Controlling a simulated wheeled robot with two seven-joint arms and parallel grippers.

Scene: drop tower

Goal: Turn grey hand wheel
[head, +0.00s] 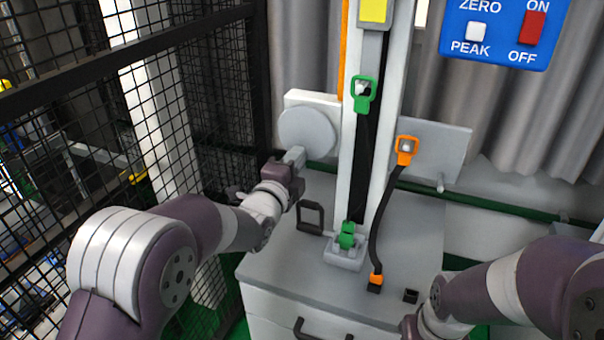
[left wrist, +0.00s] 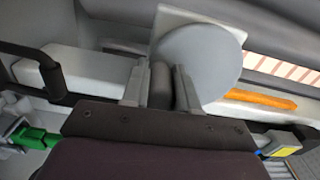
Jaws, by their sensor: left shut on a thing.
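The grey hand wheel (head: 307,132) is a round disc in front of a white square plate, left of the tall column. It also shows in the left wrist view (left wrist: 205,60), close beyond the fingers. My left gripper (head: 294,157) is at the wheel's lower edge. In the left wrist view its two grey fingers (left wrist: 160,88) are shut on a dark upright grip (left wrist: 160,84) at the wheel's left edge. In the head view that grip is hidden by the gripper. My right gripper (head: 412,324) is cut off at the bottom edge; its fingers do not show.
The white column (head: 342,150) carries a green ring hook (head: 364,92) and a green clip (head: 347,235). An orange-ended cable (head: 376,225) hangs right of it. A black bracket handle (head: 311,217) stands near my left gripper. A black mesh fence (head: 215,90) is at left.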

